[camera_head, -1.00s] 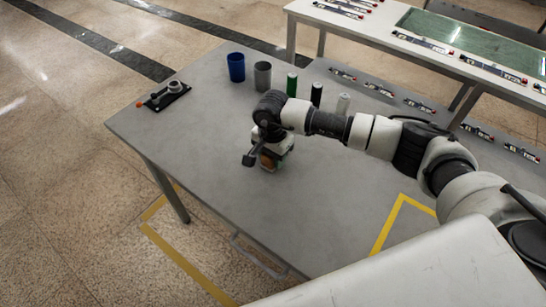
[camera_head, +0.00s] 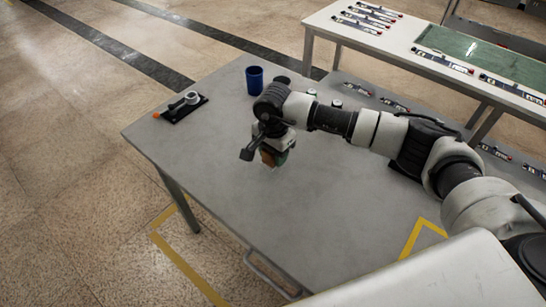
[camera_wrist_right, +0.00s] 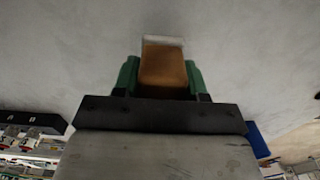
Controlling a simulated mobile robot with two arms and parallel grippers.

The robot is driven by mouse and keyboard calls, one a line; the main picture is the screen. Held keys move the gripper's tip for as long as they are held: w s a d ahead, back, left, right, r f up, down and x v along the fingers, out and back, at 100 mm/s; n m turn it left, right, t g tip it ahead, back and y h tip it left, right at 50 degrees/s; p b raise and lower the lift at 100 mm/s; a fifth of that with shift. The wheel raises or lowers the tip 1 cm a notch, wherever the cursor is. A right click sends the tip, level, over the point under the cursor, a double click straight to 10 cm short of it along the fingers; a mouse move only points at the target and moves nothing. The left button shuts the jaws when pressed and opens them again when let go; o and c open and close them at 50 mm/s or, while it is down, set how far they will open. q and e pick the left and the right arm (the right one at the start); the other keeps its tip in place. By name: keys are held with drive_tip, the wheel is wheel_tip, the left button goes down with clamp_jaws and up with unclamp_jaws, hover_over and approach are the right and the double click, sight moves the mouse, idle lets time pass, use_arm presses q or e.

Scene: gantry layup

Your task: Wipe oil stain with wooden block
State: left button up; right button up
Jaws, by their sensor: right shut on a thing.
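My right gripper (camera_head: 270,158) is over the grey table (camera_head: 215,180), pointing down. It is shut on the wooden block (camera_head: 267,158), whose brown face shows low between the fingers. In the right wrist view the orange-brown block (camera_wrist_right: 164,68) sits between the green fingers of the gripper (camera_wrist_right: 164,76), with a pale strip at its far end. I cannot tell whether the block touches the tabletop. No oil stain can be made out in either view. My left gripper is not in view.
A black device with an orange tip (camera_head: 180,106) lies at the back left corner. A second table (camera_head: 395,55) stands behind. The table's front is clear.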

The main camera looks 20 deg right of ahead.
drive_tip(key=shift+w+a+r+p, duration=0.15)
drive_tip(key=shift+r+p, duration=0.1)
drive_tip(key=shift+r, duration=0.4)
drive_tip(key=shift+w+d+r+p, duration=0.1)
drive_tip(key=shift+r+p, duration=0.15)
drive_tip(key=shift+r, duration=0.35)
drive_tip(key=shift+s+r, duration=0.15)
drive_tip(key=shift+r, duration=0.6)
